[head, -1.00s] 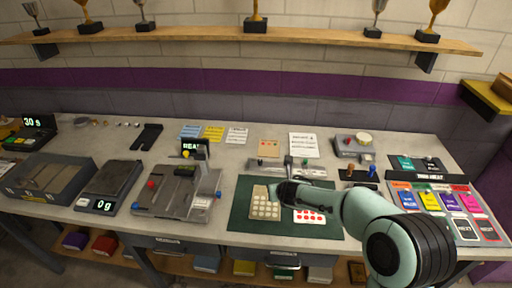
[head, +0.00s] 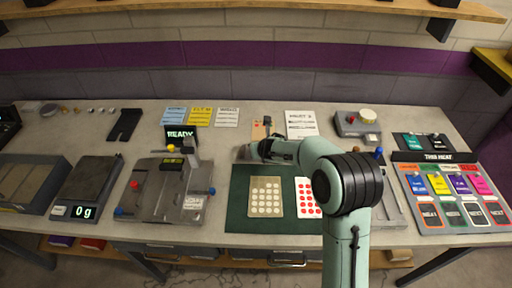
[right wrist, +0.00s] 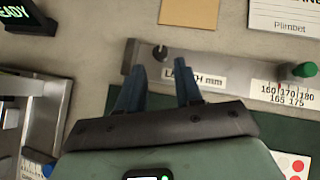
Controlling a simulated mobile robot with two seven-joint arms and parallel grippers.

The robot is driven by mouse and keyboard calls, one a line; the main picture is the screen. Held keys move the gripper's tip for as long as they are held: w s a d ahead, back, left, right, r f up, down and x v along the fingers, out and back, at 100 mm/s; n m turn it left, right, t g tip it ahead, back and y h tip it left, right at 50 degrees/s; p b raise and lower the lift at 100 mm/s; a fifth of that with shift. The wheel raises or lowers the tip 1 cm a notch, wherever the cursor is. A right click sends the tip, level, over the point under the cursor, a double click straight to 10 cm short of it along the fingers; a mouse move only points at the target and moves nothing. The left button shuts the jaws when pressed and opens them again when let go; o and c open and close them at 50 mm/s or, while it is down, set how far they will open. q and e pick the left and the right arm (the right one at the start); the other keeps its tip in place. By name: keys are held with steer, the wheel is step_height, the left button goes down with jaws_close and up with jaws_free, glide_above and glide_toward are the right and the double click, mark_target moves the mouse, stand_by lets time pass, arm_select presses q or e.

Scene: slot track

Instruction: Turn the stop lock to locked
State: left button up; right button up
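My right gripper (head: 257,148) is over the grey length gauge behind the green mat. In the right wrist view its two blue fingers (right wrist: 160,82) are apart with nothing between them. The gauge (right wrist: 215,72) carries a "LENGTH mm" label, a dark notched hole at its left end and a green knob (right wrist: 305,69) at its right. The knob is right of the fingers, apart from them. The grey slot fixture (head: 150,197) at left has red, blue and yellow knobs. No part is readably marked as the stop lock. My arm hides much of the gauge in the head view. My left gripper is not in view.
A green mat (head: 240,212) holds a beige dotted card (head: 265,190) and a red-dotted card (head: 306,190). A lit READY display (head: 180,133) stands behind the fixture. A scale (head: 84,188) is left of it. Coloured tag panels (head: 447,158) are at right.

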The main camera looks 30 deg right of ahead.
steer(key=x, duration=0.6)
steer(key=shift+w+d+f, duration=0.1)
steer(key=shift+w, duration=0.15)
steer(key=shift+c, duration=0.3)
jaws_close()
